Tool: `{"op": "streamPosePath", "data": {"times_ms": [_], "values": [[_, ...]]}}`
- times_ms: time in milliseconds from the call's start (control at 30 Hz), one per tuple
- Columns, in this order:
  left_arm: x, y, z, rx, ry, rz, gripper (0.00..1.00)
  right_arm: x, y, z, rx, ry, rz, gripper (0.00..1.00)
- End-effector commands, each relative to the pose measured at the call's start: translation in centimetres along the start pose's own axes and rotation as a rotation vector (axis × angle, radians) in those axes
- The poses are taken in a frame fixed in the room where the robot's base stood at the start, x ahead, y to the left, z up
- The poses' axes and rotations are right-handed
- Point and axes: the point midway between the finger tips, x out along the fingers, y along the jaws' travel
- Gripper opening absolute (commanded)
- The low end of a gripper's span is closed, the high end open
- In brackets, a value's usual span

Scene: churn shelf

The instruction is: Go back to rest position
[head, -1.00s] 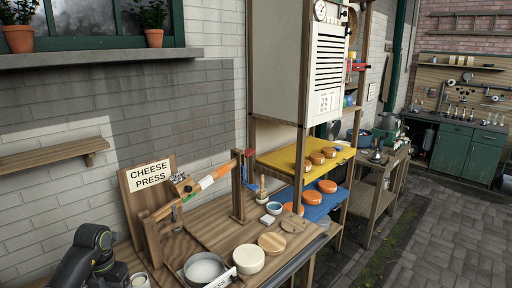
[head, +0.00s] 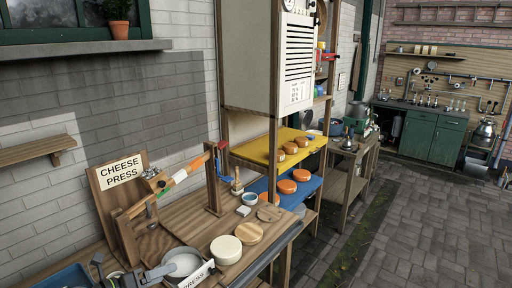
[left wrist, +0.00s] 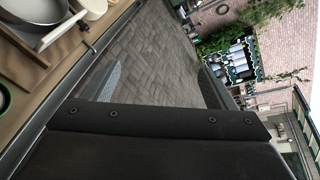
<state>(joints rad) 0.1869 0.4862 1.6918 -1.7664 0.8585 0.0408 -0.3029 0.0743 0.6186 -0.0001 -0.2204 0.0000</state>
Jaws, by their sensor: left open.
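My left gripper (head: 132,268) shows at the bottom left of the head view, low beside the cheese press (head: 165,185) and the metal pan (head: 183,262). In the left wrist view its two grey fingers (left wrist: 155,85) stand wide apart with only paving between them, so it is open and empty. The pan's edge and a pale round thing show at the upper left of that view. My right gripper is in neither view.
A wooden bench (head: 195,232) holds a pale cheese wheel (head: 226,250), a round board (head: 249,233) and a small blue bowl (head: 250,198). Beyond stand yellow (head: 262,150) and blue (head: 312,183) shelves with orange cheeses. Paved floor (head: 430,220) at right is clear.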

Motion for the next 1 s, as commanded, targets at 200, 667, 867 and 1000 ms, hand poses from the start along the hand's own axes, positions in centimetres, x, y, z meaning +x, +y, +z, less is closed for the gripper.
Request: {"op": "streamPosePath", "data": {"times_ms": [200, 667, 867, 1000], "values": [[-3.0, -4.6, 2.1, -0.277, -0.376, -0.240, 0.79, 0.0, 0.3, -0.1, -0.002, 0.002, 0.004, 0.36], [-15.4, 0.4, 1.4, -1.122, -1.110, -0.316, 0.79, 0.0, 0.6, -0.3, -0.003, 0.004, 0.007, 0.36], [-19.4, 4.8, -5.0, -1.544, -1.340, -0.138, 0.79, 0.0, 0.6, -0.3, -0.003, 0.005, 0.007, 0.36], [-21.3, 6.3, -11.3, -1.830, -1.440, 0.062, 0.79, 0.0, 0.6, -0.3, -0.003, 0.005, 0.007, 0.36]]}}
